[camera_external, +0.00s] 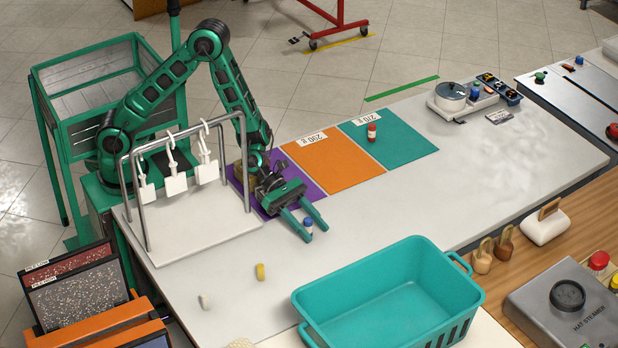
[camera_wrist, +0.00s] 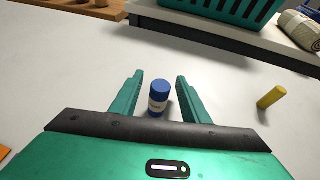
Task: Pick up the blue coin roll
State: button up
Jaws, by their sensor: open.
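The blue coin roll (camera_external: 308,225) stands upright on the white table, with a pale label band around its middle. It also shows in the wrist view (camera_wrist: 158,98), between the two green fingers. My gripper (camera_external: 307,228) is open, low over the table, with one finger on each side of the roll. In the wrist view my gripper (camera_wrist: 160,92) shows a gap between each finger and the roll. The roll's lower end is close to the dark edge of the gripper body.
A yellow roll (camera_external: 260,271) and a whitish roll (camera_external: 204,301) stand nearby. A teal basket (camera_external: 390,288) is at the front. A rack with white tags (camera_external: 176,185) stands left. A red roll (camera_external: 372,132) stands on the teal mat (camera_external: 405,140).

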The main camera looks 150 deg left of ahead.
jog(key=shift+x, duration=1.25)
jog(key=shift+a, duration=0.1)
grip_shut()
jog(key=shift+r, duration=0.1)
